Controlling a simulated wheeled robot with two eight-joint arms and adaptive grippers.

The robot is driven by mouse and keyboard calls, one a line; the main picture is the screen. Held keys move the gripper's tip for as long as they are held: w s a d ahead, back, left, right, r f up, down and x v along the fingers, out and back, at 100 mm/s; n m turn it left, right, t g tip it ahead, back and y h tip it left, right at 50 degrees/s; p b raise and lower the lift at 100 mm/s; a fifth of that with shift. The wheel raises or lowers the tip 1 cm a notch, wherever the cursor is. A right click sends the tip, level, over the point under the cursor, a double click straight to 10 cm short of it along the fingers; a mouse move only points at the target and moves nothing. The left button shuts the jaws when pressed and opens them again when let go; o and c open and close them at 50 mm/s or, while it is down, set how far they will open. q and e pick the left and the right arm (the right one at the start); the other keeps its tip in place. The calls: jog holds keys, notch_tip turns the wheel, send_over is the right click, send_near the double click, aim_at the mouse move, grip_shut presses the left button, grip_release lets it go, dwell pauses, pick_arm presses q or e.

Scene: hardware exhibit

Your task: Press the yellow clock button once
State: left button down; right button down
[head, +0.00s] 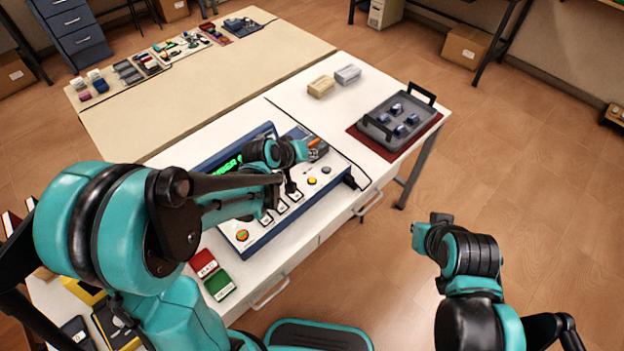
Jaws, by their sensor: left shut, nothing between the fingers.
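A control box (262,238) with a pale sloped top and blue sides sits on the white table. A round yellow button (312,181) shows on its top, near the right end. My left arm reaches across the box from the left and covers much of it, including part of a screen with green lettering (228,165). My left gripper (291,188) is shut and empty, just left of the yellow button; I cannot tell its exact height above the panel. My right arm is at the lower right, away from the table; the fingers of its gripper (430,226) are not clear.
Another small round button (325,169) sits beside the yellow one, and a red-orange button (242,235) is at the box's near left. A grey tray (378,132) with blue parts stands at the right. Red and green blocks (219,286) lie in front.

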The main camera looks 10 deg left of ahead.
aim_at(310, 181)
pick_arm(q)
notch_tip(310, 181, down, 9)
jog(key=b, duration=0.7)
dwell(1.4)
jog(key=shift+f+b, duration=0.3)
jog(key=shift+b, duration=0.3)
jog(key=shift+f+b, duration=0.45)
jog(key=shift+f, duration=0.05)
dwell(0.3)
jog(key=shift+r, duration=0.1)
jog(key=shift+r+p, duration=0.7)
jog(key=shift+r, duration=0.1)
